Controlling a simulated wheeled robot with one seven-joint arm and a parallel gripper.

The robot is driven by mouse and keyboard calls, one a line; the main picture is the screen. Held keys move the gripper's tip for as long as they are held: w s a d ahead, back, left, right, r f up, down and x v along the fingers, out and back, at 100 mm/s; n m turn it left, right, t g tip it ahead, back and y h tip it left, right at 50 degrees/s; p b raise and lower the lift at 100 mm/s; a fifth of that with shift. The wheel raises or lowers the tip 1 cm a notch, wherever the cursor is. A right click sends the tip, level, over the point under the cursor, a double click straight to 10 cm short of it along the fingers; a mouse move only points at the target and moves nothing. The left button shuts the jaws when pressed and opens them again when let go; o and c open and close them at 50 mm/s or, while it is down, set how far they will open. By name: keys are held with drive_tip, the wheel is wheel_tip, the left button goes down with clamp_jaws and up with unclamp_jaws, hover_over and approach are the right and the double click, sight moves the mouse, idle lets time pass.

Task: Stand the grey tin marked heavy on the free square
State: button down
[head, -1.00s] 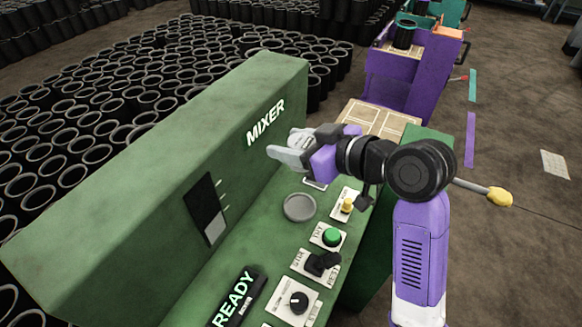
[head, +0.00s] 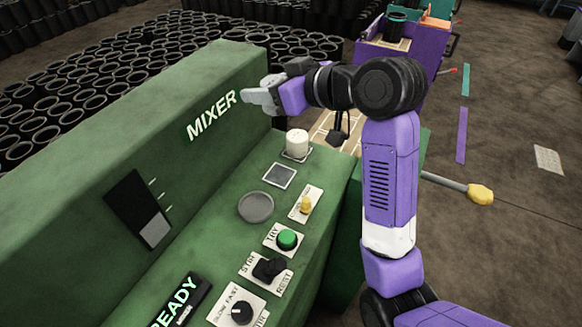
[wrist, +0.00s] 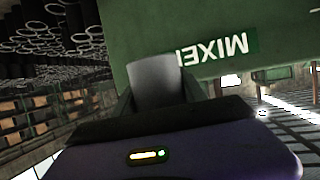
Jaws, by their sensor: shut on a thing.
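My gripper (head: 256,97) is shut on a grey tin, which shows as a plain grey cylinder (wrist: 153,80) between the fingers in the wrist view. In the head view the gripper is in the air beside the MIXER lettering; tin and grey fingers are hard to tell apart there. No "heavy" mark is readable. A pale-bordered grey square (head: 280,175) on the green ledge is bare. A white tin (head: 297,143) stands just behind it. The gripper is above and to the left of both.
The green mixer (head: 100,190) has a tall back wall. Its ledge holds a round grey plate (head: 256,207), a yellow knob (head: 306,205), a green button (head: 287,239) and black switches. A READY sign (head: 180,302) is nearer. Black sleeves fill the floor behind.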

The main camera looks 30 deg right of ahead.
sight(272, 170)
wheel_tip(272, 170, down, 19)
drive_tip(key=shift+f, duration=0.1)
idle(0.4)
drive_tip(key=shift+f, duration=0.15)
drive_tip(key=c, duration=0.6)
unclamp_jaws()
drive_tip(key=shift+c, duration=0.2)
drive_tip(key=shift+r, duration=0.25)
drive_tip(key=v, duration=1.2)
drive_tip(key=shift+a+b, duration=0.1)
drive_tip(key=shift+b, duration=0.3)
